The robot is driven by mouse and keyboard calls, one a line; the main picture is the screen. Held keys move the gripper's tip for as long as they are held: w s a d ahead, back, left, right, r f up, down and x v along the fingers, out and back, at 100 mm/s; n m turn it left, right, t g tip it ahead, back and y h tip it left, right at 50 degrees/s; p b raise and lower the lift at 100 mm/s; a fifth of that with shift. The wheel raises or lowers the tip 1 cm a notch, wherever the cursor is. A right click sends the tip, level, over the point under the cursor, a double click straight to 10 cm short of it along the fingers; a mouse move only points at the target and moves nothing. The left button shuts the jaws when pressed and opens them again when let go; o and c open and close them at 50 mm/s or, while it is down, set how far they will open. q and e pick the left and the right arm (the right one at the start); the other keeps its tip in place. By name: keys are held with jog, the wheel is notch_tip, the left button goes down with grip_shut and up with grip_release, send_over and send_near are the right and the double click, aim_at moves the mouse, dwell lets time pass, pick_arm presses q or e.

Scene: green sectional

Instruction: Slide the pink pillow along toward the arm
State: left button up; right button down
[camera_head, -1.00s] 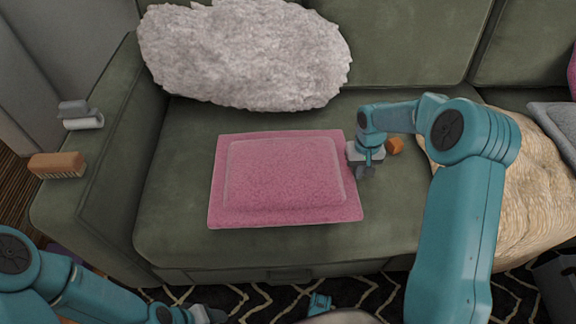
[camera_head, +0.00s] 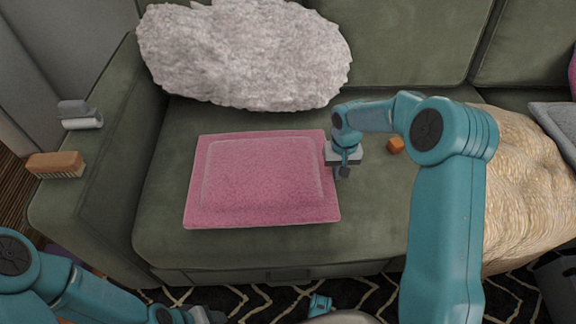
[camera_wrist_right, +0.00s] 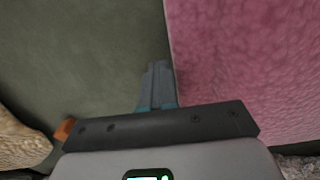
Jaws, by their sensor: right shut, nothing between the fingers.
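The pink pillow (camera_head: 262,178) lies flat on the green seat cushion, in front of the white fluffy pillow. The sofa arm (camera_head: 105,170) is to its left, with bare seat between them. My right gripper (camera_head: 342,172) is shut and empty, pointing down at the pillow's right edge; it looks to be touching that edge or very close. In the right wrist view the shut fingers (camera_wrist_right: 157,85) are beside the edge of the pink pillow (camera_wrist_right: 250,60). My left gripper (camera_head: 205,315) is low at the bottom of the head view, its fingers partly cut off.
A white fluffy pillow (camera_head: 245,55) leans on the backrest. A brush (camera_head: 56,164) and a grey-white roller (camera_head: 80,115) lie on the sofa arm. A small orange cube (camera_head: 396,145) and a tan fluffy throw (camera_head: 525,190) are to the right of my right gripper.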

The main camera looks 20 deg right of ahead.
aim_at(309, 166)
jog(key=shift+w+a, duration=0.5)
jog(key=shift+a, duration=0.8)
jog(key=shift+w+a, duration=0.45)
jog(key=shift+a, duration=0.8)
jog(key=shift+w+a, duration=0.5)
jog(key=shift+a, duration=0.8)
jog(key=shift+w+a, duration=0.5)
jog(key=shift+a, duration=0.8)
jog(key=shift+w+a, duration=0.45)
jog(key=shift+a, duration=0.8)
jog(key=shift+w+a, duration=0.5)
jog(key=shift+a, duration=0.8)
jog(key=shift+s+d, duration=0.25)
jog(key=shift+d, duration=0.4)
jog(key=shift+s+d, duration=0.2)
jog(key=shift+d, duration=0.4)
notch_tip(309, 166, up, 12)
jog(key=p, duration=0.8)
jog(key=shift+r, duration=0.1)
